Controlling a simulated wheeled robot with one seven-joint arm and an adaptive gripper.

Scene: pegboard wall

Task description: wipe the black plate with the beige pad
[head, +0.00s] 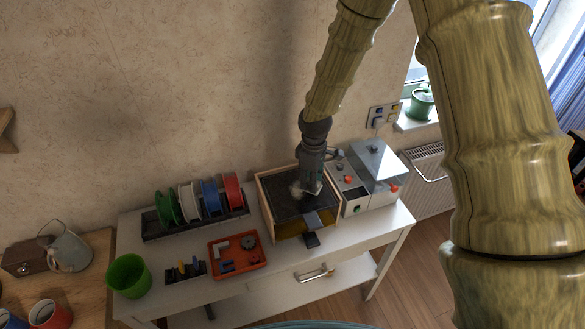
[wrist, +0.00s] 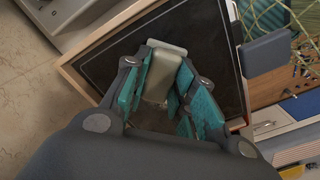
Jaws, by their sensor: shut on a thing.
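The black plate (head: 284,185) lies inside a shallow wooden-framed box on the white table. In the wrist view the plate (wrist: 108,64) fills much of the area below my gripper. My gripper (head: 309,190) is over the plate, right of its middle in the head view. In the wrist view my gripper (wrist: 164,84) is shut on the beige pad (wrist: 163,76), a rounded light block between its teal-lined fingers. I cannot tell whether the pad touches the plate. The gripper hides part of the plate.
The wooden frame (head: 265,213) borders the plate. A white machine (head: 376,170) stands close on the right. An orange tray (head: 238,266) and a rack of coloured spools (head: 190,201) are on the left. A green cup (head: 128,275) stands farther left. A grey-blue block (wrist: 267,52) sits at the frame's edge.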

